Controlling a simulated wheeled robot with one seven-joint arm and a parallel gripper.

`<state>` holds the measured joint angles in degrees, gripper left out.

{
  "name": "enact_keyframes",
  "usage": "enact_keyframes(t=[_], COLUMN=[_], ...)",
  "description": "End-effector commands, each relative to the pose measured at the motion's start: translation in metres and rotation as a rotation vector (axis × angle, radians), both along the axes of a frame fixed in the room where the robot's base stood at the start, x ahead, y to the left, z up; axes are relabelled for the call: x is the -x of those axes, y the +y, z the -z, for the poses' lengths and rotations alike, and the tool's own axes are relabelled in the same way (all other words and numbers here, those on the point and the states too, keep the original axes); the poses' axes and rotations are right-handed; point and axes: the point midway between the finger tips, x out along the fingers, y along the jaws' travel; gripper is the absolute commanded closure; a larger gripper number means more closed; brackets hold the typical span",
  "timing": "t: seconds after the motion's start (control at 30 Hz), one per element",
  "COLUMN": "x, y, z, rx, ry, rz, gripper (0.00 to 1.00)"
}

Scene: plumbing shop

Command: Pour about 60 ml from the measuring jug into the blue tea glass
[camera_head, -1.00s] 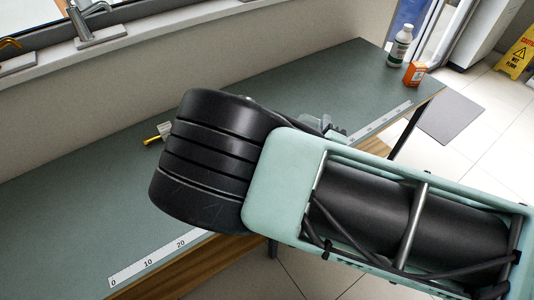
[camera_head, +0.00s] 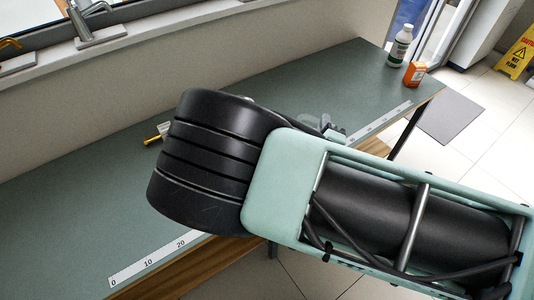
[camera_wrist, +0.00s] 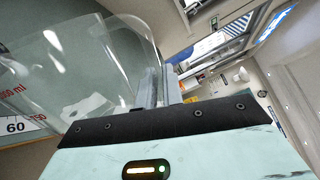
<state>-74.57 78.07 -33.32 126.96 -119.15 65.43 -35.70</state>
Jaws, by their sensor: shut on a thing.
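The measuring jug (camera_wrist: 100,60) is clear and fills the upper left of the wrist view. Part of its red "ml" marking shows at the left edge. My gripper (camera_wrist: 162,88) is shut on the jug, with its grey fingers at the jug's right side. The jug appears strongly tilted in this view, but the wrist camera is tilted too, so I cannot tell its true lean. The liquid level is not clear. I cannot make out the blue tea glass in either view.
The grey-green bench (camera_head: 80,190) has a white ruler strip (camera_head: 150,262) along its front edge. A brass-coloured fitting (camera_head: 152,140) lies behind my arm. The left bench is clear.

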Motion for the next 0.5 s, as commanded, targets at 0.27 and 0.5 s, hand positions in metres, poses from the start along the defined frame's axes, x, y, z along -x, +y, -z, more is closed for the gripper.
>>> enact_keyframes(t=[0.27,0.5], x=[0.0,0.005], y=[-0.003,-0.03], z=[0.003,0.037], rx=[-0.012,-0.251], ry=[-0.003,-0.049], rz=[0.002,-0.003], gripper=[1.0,1.0])
